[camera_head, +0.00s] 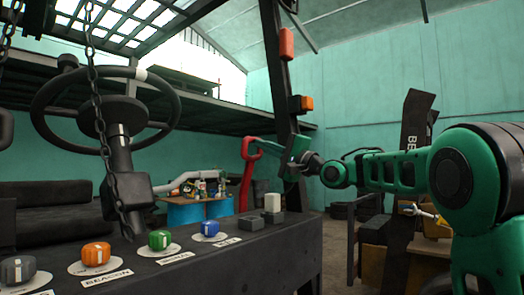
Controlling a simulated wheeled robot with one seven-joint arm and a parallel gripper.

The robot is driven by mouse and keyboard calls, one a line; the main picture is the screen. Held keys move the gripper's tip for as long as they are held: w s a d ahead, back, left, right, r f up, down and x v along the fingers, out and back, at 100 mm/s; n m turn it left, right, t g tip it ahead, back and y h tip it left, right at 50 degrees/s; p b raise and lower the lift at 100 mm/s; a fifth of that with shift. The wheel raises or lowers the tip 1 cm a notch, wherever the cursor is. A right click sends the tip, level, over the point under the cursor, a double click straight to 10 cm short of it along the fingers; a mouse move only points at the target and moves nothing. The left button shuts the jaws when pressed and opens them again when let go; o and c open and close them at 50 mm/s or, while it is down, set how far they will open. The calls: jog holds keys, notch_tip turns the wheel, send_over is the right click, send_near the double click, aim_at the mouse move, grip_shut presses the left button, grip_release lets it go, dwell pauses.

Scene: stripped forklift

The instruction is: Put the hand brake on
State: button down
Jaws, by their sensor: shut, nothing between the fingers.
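The hand brake is a red lever (246,184) in the middle of the head view, beyond the dashboard. It stands nearly upright, with a bent red grip at its top that reaches right toward my gripper. My gripper (287,160) is at the end of my green arm, which comes in from the right. It is shut and empty, just right of the lever's top. I cannot tell whether it touches the red grip. The lever's foot is hidden behind the dashboard edge.
A dark dashboard (290,262) with several coloured knobs crosses the front. A steering wheel (172,112) and hanging chains are at left. A dark upright post (281,75) rises behind my gripper. A blue drum (183,213) with clutter stands behind.

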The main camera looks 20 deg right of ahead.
jog(key=shift+a, duration=0.1)
jog(key=w+a+r+g, duration=0.1)
jog(key=w+a, duration=0.7)
jog(key=w, duration=0.3)
jog(key=shift+w+a+r+h, duration=0.15)
jog(key=shift+a+r+h, duration=0.2)
jog(key=shift+h, duration=0.05)
jog(key=s+d+r, duration=0.1)
jog(key=s+d, duration=0.8)
jog(key=s, duration=0.2)
jog(key=shift+s+r, duration=0.15)
